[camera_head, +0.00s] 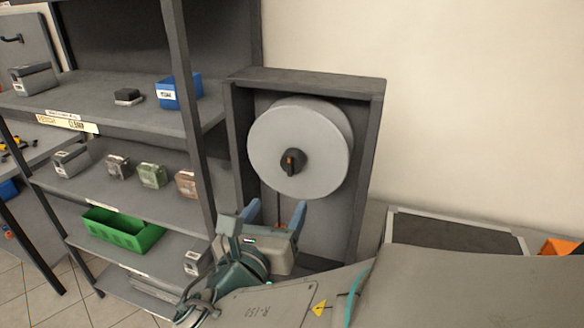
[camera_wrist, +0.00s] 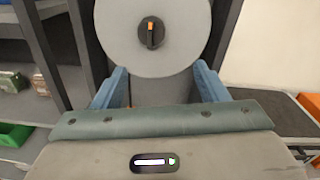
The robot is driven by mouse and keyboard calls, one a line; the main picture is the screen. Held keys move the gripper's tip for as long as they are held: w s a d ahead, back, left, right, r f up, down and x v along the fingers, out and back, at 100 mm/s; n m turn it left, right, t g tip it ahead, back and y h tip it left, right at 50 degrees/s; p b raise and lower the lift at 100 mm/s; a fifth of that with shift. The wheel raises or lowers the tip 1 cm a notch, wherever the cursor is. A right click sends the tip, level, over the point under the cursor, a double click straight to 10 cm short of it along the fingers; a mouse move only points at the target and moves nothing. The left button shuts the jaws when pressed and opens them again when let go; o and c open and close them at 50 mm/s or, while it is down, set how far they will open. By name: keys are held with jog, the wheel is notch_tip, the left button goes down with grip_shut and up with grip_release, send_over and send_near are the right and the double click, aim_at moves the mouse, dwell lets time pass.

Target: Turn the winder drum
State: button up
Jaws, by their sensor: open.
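The winder drum (camera_head: 325,137) is a large light grey disc in a dark open-fronted frame (camera_head: 368,150). At its middle is a black knob (camera_head: 292,161) with an orange mark. In the wrist view the drum (camera_wrist: 182,50) fills the upper middle, and the knob (camera_wrist: 151,32) shows with its orange mark at the top. A thin cord (camera_head: 279,208) hangs below the drum. My gripper (camera_head: 277,212) is open and empty, below the drum in the head view. Its two blue fingers also show in the wrist view (camera_wrist: 160,80), spread to either side below the knob and apart from it.
Shelves (camera_head: 130,190) at the left hold several small boxes, a blue box (camera_head: 180,92) and a green bin (camera_head: 122,230). A shelf post (camera_head: 186,100) stands left of the drum frame. A dark-topped surface (camera_head: 455,232) and an orange object (camera_head: 560,247) are at the right.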

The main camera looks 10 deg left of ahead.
aim_at(289, 169)
jog(key=shift+n+y, duration=0.3)
jog(key=w+p, duration=0.1)
jog(key=w, duration=0.3)
jog(key=w+p, duration=0.1)
jog(key=w, duration=0.4)
jog(key=w+a+p, duration=0.1)
jog(key=w, duration=0.3)
jog(key=shift+w+r, duration=0.1)
jog(key=shift+w, duration=0.05)
jog(key=c, duration=1.4)
